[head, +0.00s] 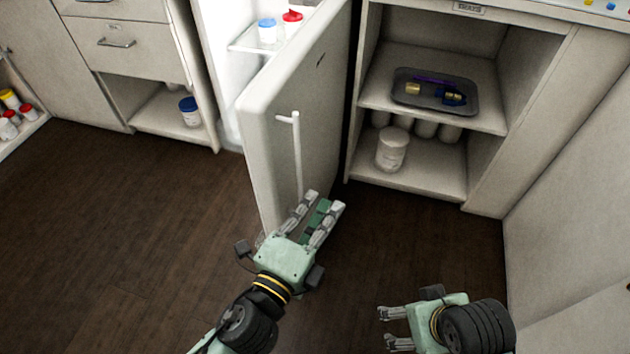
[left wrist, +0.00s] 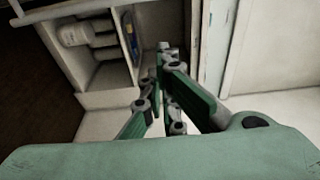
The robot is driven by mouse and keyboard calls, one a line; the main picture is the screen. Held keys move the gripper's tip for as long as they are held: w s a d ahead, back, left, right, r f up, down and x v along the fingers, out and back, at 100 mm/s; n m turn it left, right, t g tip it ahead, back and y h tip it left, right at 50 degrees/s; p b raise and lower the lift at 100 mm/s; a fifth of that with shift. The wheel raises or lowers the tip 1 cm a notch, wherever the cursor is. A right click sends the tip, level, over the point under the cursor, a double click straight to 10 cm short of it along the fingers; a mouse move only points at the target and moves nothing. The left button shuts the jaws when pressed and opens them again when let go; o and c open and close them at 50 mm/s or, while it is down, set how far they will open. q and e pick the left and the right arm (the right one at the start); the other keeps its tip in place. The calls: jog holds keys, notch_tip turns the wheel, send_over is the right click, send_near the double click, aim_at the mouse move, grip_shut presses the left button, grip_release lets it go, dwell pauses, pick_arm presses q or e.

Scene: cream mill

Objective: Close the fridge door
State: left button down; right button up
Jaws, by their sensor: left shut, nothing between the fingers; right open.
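The fridge door (head: 322,90) is white and stands open, swung out from the fridge (head: 215,60). Its outer face, with a vertical bar handle (head: 297,150), is turned right and toward me. My left gripper (head: 325,203) is shut and empty, just below the handle's lower end and overlapping the door's lower part in the head view; I cannot tell whether it touches. Its fingers also show in the left wrist view (left wrist: 163,92), where I cannot make out the door. My right gripper (head: 386,328) is open and empty, low and right of the door.
A blue-lidded jar (head: 267,31) and a red-capped bottle (head: 292,22) stand inside the fridge. An open cabinet to the right holds a grey tray (head: 402,97) and a white tub (head: 392,149). Dark floor (head: 140,210) is clear left of the door.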

pick_arm(q)
jog(key=x, duration=0.7)
jog(key=shift+a, duration=2.15)
jog(key=shift+a, duration=0.15)
